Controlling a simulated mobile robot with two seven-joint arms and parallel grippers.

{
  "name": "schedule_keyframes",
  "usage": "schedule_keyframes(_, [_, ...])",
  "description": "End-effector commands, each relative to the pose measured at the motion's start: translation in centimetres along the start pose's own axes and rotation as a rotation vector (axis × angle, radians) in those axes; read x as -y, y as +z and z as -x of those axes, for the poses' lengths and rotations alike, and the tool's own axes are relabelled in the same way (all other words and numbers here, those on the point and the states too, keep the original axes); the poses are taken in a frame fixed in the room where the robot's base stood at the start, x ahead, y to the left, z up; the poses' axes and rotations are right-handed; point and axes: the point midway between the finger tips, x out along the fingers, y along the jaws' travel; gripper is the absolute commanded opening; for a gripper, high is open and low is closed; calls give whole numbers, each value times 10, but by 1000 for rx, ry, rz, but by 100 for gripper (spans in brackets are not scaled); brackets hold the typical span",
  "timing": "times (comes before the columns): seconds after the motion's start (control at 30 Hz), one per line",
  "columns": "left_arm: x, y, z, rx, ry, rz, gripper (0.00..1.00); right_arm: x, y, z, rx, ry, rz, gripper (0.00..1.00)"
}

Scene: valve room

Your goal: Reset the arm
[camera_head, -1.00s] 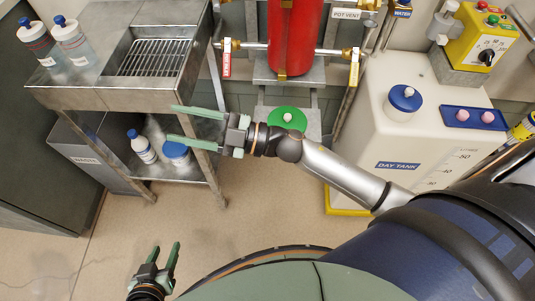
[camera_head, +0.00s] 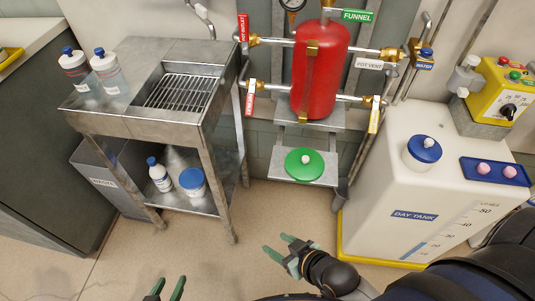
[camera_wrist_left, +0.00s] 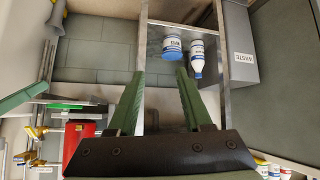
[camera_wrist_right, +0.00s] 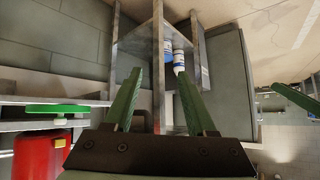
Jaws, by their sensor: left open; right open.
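My left gripper (camera_head: 170,282) shows at the bottom edge of the head view, only its green fingertips in frame, apart and empty. My right gripper (camera_head: 277,246) is low and right of it, over bare floor in front of the steel bench, its fingers apart with nothing between them. Its arm runs down to the right edge of the picture. In the left wrist view the left fingers (camera_wrist_left: 160,95) are spread and empty. In the right wrist view the right fingers (camera_wrist_right: 160,78) are spread and empty. Neither gripper touches anything.
The steel bench (camera_head: 100,122) with bottles stands left. A red tank (camera_head: 320,75) with valves hangs at the back above a green lid (camera_head: 305,164). A white day tank (camera_head: 385,190) stands right, near my right arm. The floor (camera_head: 200,255) between is clear.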

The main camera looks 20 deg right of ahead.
Motion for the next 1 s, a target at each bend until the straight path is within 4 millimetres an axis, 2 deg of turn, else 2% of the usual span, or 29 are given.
schedule_keyframes(0.3, [7, -56, 57, -14, -35, 3, 50, -7, -49, 58, -1, 37, -11, 57])
schedule_keyframes(0.5, [15, -66, 85, -1, -62, 14, 50, -12, -68, 85, -5, 57, -15, 57])
schedule_keyframes(0.67, [18, -64, 93, 5, -74, 20, 50, -17, -69, 92, -4, 72, -18, 57])
schedule_keyframes(1.0, [18, -63, 91, 2, -75, 23, 50, -18, -64, 91, 1, 74, -22, 57])
